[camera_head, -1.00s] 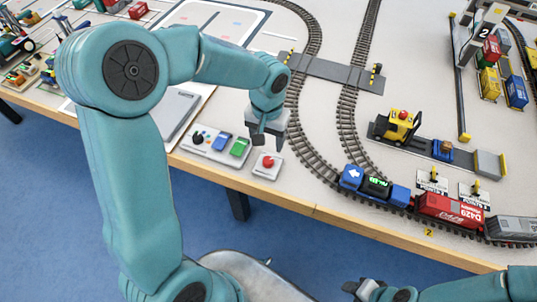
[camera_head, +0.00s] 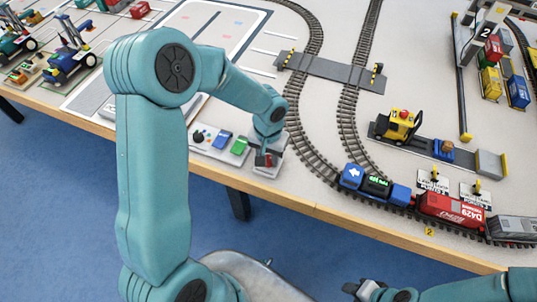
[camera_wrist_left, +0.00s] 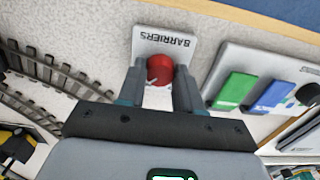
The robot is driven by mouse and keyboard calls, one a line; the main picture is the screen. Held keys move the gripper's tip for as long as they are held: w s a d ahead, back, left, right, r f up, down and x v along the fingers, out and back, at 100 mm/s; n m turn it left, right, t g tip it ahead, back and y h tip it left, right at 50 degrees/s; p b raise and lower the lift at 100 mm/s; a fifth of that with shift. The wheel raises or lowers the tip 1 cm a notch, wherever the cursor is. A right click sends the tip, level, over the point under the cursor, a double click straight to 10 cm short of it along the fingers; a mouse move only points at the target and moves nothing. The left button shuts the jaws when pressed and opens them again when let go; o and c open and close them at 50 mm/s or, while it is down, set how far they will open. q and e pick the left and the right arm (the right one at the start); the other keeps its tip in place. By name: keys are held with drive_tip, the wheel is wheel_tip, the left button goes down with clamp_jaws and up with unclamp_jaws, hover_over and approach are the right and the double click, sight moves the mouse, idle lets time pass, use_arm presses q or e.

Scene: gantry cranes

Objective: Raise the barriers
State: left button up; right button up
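My left gripper (camera_wrist_left: 158,88) is open, one finger on each side of the button. Whether the fingers touch it cannot be told. In the head view my left gripper (camera_head: 267,152) is low over the box and partly hides the button. The grey crossing (camera_head: 330,70) spans both tracks, with yellow-and-black striped posts at its left (camera_head: 285,60) and right (camera_head: 376,74) ends. My right gripper (camera_head: 362,289) is at the bottom edge, its finger gap unclear.
A control panel with green (camera_head: 239,147) and blue (camera_head: 222,140) buttons is just left of the box. A train with a red wagon (camera_head: 450,208) stands on the curved track to the right. A yellow loader (camera_head: 398,126) stands behind it.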

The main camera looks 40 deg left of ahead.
use_arm(q)
drive_tip(key=shift+w+f+n+b, duration=0.15)
drive_tip(key=shift+n+b, duration=0.25)
drive_tip(key=shift+b, duration=0.35)
drive_tip(key=n+b, duration=0.4)
drive_tip(key=shift+b, duration=0.35)
drive_tip(key=n+b, duration=0.4)
drive_tip(key=n, duration=0.1)
drive_tip(key=n+b, duration=0.1)
drive_tip(key=n, duration=0.3)
drive_tip(key=shift+b, duration=0.35)
drive_tip(key=shift+r+n+b, duration=0.2)
drive_tip(key=shift+n+b, duration=0.5)
drive_tip(key=shift+n, duration=1.3)
drive_tip(key=shift+a, duration=0.1)
drive_tip(key=o, duration=1)
drive_tip(key=shift+o, duration=0.2)
drive_tip(key=shift+r, duration=0.1)
